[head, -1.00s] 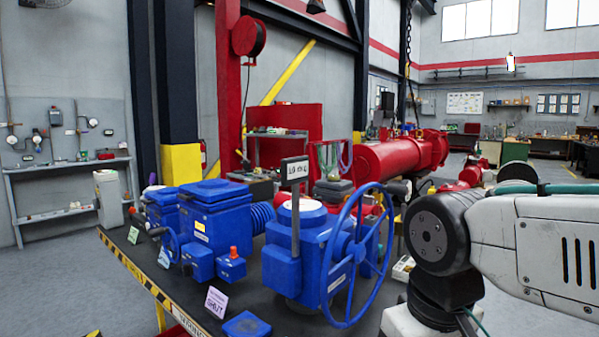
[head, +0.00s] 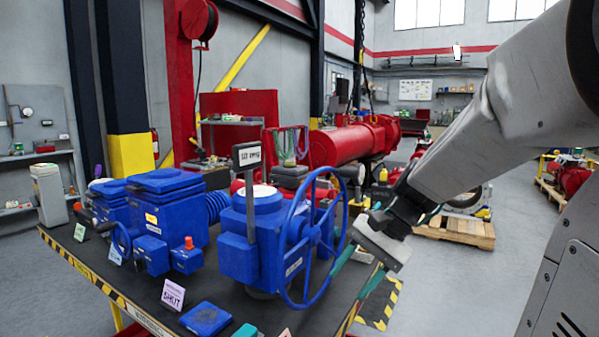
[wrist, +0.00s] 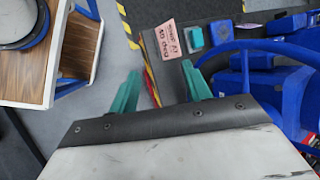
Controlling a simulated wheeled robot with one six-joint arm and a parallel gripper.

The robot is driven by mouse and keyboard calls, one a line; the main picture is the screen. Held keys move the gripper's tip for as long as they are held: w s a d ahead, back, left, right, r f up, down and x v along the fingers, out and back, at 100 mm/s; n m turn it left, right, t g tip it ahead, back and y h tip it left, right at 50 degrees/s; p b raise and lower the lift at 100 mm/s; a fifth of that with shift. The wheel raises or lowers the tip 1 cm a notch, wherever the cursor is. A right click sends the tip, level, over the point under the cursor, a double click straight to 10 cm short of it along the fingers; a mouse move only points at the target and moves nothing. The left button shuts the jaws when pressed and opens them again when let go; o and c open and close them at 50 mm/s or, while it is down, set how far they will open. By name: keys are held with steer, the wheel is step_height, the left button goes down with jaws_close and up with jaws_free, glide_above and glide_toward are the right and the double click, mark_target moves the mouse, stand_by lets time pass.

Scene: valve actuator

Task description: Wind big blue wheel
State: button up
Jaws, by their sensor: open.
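The big blue wheel (head: 347,205) stands upright on the right side of a blue valve actuator (head: 238,250) on the bench. My gripper (head: 357,268) is open, with two teal fingers, just right of the wheel's lower rim. In the wrist view, my gripper (wrist: 162,88) has its fingers apart with nothing between them. The wheel's rim (wrist: 245,44) curves in from the right there, close to the right finger. I cannot tell whether that finger touches the rim.
The bench has a yellow-black striped edge (head: 100,288). A sign (head: 172,295) and a small blue block (head: 206,318) lie near its front. Open floor (head: 440,290) lies right, with a pallet (head: 455,232) behind.

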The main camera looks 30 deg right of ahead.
steer(key=w+d+r+m+t+y, duration=0.1)
steer(key=w+d+r+m+t, duration=0.2)
steer(key=w+d+m+t, duration=0.25)
steer(key=w+d+r+m+t+y, duration=0.2)
steer(key=w+d+m+t, duration=0.15)
steer(key=w+d, duration=0.4)
steer(key=m+t, duration=0.4)
steer(key=m, duration=0.1)
glide_toward(359, 173)
steer(key=shift+h, duration=0.4)
steer(key=x, duration=0.5)
steer(key=shift+s+a+f, duration=0.1)
steer(key=shift+s+a, duration=0.05)
steer(key=shift+a, duration=0.1)
steer(key=shift+r, duration=0.35)
steer(key=x, duration=0.8)
steer(key=shift+c, duration=0.3)
jaws_close()
